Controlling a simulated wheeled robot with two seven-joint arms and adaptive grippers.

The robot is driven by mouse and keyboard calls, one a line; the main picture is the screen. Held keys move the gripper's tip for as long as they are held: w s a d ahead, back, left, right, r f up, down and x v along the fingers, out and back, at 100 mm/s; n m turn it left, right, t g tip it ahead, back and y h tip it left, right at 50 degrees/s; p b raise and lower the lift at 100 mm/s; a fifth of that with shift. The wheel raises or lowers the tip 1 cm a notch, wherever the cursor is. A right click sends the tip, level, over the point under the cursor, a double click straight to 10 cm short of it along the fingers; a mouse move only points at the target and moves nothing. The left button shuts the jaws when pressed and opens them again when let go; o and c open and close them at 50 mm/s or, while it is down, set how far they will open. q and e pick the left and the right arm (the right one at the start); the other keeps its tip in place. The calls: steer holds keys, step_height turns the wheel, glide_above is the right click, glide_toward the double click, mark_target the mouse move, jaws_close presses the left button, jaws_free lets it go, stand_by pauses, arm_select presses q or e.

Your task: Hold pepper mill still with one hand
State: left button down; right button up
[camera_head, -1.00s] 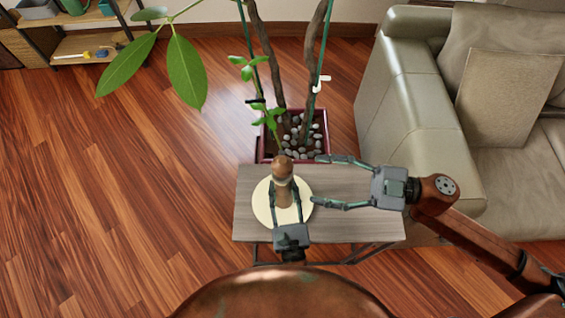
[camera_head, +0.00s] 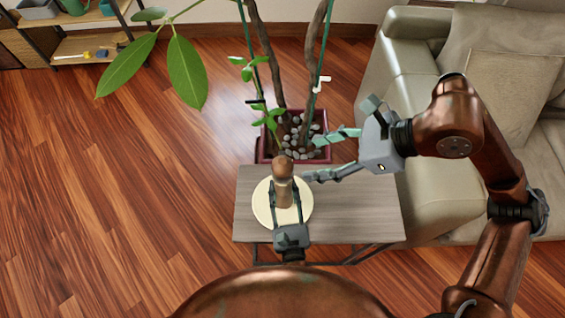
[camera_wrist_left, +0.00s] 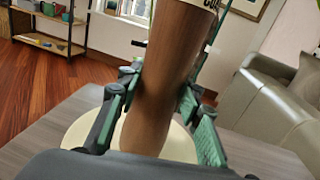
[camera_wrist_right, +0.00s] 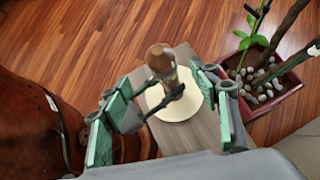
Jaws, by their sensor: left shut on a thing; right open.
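The brown wooden pepper mill (camera_head: 283,183) stands upright on a round cream board (camera_head: 262,206) on a small grey side table (camera_head: 360,212). My left gripper (camera_head: 285,205) is shut on the mill's body from the near side. In the left wrist view the mill (camera_wrist_left: 160,80) fills the middle, with a finger on each side. My right gripper (camera_head: 312,157) is open and empty, to the right of the mill's top and apart from it. In the right wrist view the mill (camera_wrist_right: 162,65) shows between the spread fingers, some way off.
A potted plant (camera_head: 300,140) with stems and pebbles stands right behind the table. A grey-green sofa (camera_head: 400,95) is on the right. A shelf (camera_head: 90,45) stands far left. The wooden floor on the left is clear.

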mark_target(289, 164)
steer(key=x, duration=1.1)
steer(key=shift+a+f, duration=0.25)
steer(key=shift+f, duration=0.05)
steer(key=shift+c, duration=0.7)
steer(key=c, duration=1)
steer(key=shift+c, duration=0.2)
steer(key=shift+m+t, duration=0.3)
